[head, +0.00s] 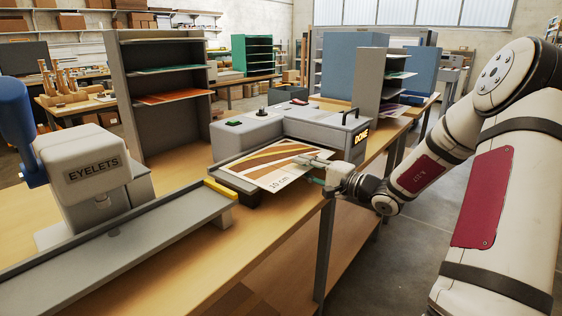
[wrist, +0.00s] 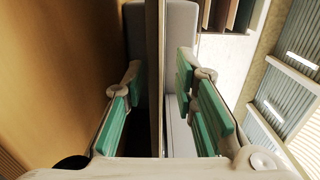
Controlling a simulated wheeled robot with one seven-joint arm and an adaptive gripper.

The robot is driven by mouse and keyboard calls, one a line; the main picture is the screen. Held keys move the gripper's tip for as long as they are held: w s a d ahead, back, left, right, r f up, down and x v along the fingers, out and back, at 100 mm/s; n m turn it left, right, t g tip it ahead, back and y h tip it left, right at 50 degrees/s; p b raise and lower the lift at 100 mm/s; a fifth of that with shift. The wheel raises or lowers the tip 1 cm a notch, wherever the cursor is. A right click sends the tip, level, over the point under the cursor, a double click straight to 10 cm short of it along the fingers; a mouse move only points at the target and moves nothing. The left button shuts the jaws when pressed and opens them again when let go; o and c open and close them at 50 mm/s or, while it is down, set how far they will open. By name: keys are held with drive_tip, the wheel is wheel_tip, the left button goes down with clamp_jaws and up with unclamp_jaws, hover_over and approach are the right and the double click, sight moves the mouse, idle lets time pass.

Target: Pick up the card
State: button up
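The card (head: 268,165) is a flat sheet with brown and cream stripes and "10 cm" printed on a white edge. It lies at the front of the grey laminator (head: 290,127), whose lit sign reads "DONE". My gripper (head: 318,166) is at the card's right edge in the head view. In the wrist view my gripper (wrist: 160,75) has its green-padded fingers spread. The card (wrist: 155,110) shows edge-on as a thin strip between them, with a visible gap on both sides. The exact fingertip position is hard to see in the head view.
A grey eyelet machine marked "EYELETS" (head: 88,172) and its long grey rail (head: 120,240) with a yellow end stand at the left on the wooden table (head: 262,231). A grey shelf (head: 160,95) with coloured sheets stands behind. The floor (head: 410,240) right of the table is clear.

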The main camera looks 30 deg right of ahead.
clamp_jaws()
drive_tip(key=shift+r, duration=0.1)
